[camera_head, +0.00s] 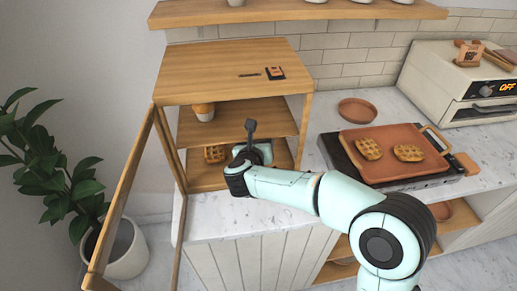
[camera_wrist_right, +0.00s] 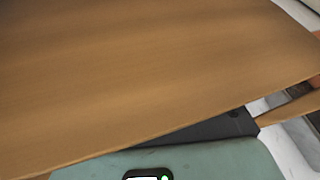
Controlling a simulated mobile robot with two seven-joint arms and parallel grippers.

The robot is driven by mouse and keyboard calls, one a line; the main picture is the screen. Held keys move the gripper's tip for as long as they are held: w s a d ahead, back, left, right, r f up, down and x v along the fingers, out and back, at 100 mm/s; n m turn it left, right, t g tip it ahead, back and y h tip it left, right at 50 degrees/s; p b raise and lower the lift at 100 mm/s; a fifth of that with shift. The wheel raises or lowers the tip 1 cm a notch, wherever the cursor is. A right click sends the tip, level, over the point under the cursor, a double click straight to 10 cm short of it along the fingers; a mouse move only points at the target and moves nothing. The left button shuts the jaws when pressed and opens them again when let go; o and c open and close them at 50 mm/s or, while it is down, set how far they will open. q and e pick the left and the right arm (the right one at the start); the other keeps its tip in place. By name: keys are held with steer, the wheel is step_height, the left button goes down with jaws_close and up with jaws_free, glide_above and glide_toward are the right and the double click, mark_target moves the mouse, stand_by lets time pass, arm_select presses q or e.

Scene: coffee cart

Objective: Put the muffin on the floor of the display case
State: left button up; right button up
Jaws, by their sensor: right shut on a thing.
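A muffin (camera_head: 203,111) with a pale top and an orange-brown cup stands on the middle shelf (camera_head: 240,122) of the wooden display case (camera_head: 228,66), near its left side. My right arm reaches from the lower right into the compartment below that shelf. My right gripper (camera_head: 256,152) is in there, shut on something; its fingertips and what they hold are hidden. A brown waffle (camera_head: 215,153) shows on the case floor (camera_head: 207,181), just left of the gripper. In the right wrist view a wooden board (camera_wrist_right: 140,70) fills most of the picture. My left gripper is out of view.
The case door (camera_head: 127,205) stands open at the left, beside a potted plant (camera_head: 60,165). A griddle with two waffles (camera_head: 369,148) and a brown plate (camera_head: 357,110) are on the counter to the right. A toaster oven (camera_head: 440,75) stands further back.

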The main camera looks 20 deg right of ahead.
steer(key=shift+a+f, duration=0.1)
steer(key=shift+f, duration=1.55)
steer(key=o, duration=1.1)
steer(key=shift+f+b, duration=0.1)
steer(key=shift+b, duration=0.2)
steer(key=shift+o, duration=0.2)
steer(key=shift+s+a+r, duration=0.2)
steer(key=shift+s+r, duration=0.05)
steer(key=v, duration=1.1)
steer(key=shift+s, duration=0.2)
steer(key=shift+a, duration=0.1)
